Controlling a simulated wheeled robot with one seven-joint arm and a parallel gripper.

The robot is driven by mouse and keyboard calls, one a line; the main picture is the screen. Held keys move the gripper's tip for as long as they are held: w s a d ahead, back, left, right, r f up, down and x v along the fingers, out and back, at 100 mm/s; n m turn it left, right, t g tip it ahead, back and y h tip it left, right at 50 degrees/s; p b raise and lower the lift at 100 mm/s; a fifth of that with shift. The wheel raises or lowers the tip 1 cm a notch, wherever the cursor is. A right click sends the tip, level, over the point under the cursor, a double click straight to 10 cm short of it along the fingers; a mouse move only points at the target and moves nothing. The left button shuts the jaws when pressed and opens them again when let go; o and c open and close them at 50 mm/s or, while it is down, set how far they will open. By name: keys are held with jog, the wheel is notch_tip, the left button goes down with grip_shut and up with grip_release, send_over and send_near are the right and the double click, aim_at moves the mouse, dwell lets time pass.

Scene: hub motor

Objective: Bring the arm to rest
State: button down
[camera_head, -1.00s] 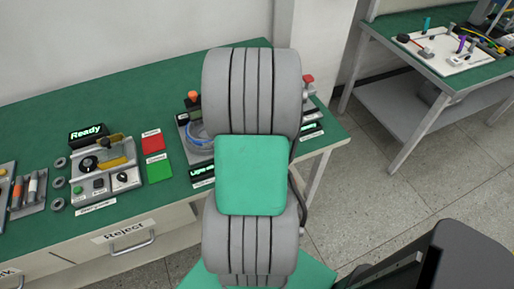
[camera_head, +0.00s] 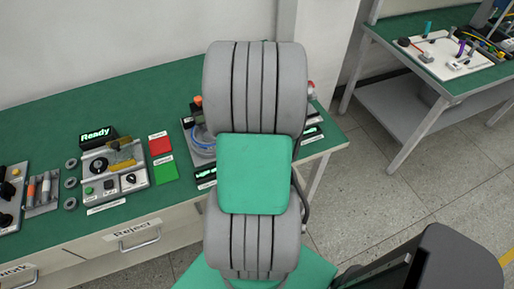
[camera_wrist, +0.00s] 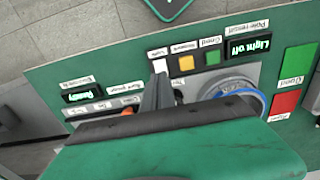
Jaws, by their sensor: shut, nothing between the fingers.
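My arm, grey with a green panel, stands upright across the middle of the head view and hides part of the bench behind it. My gripper does not show in the head view. In the wrist view my gripper (camera_wrist: 160,85) is shut and empty, its dark fingers together in front of a panel of labelled buttons. Near the fingers are a yellow button (camera_wrist: 186,63), a green button (camera_wrist: 213,57) and a lit "Light off" display (camera_wrist: 249,47). I cannot tell how far the fingertips are from the panel.
The green bench (camera_head: 100,99) holds a "Ready" device (camera_head: 114,170), a red pad (camera_head: 160,144), a green pad (camera_head: 165,168) and several grey rings. A "Reject" drawer (camera_head: 140,238) is shut below. A second table (camera_head: 437,82) stands at the right, with open floor before it.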

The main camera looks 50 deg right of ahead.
jog(key=shift+m, duration=0.5)
jog(key=s+a, duration=0.1)
jog(key=s+a+f+m, duration=0.1)
jog(key=a, duration=0.1)
jog(key=s+a+f+m+y, duration=0.1)
jog(key=shift+a+g, duration=0.15)
jog(key=shift+g, duration=0.25)
jog(key=w+a+r+n+t, duration=0.1)
jog(key=w+a+r+n, duration=0.2)
jog(key=a, duration=0.6)
jog(key=w+a+r+n+t, duration=0.2)
jog(key=w+a+r+n, duration=0.1)
jog(key=a+r, duration=0.4)
jog(key=w+a+r+n+t+h, duration=0.1)
jog(key=w+a+r+n, duration=0.2)
jog(key=a+r, duration=0.3)
jog(key=w+a, duration=0.1)
jog(key=a, duration=0.4)
jog(key=shift+a+t, duration=0.2)
jog(key=shift+t, duration=0.2)
jog(key=shift+w, duration=0.15)
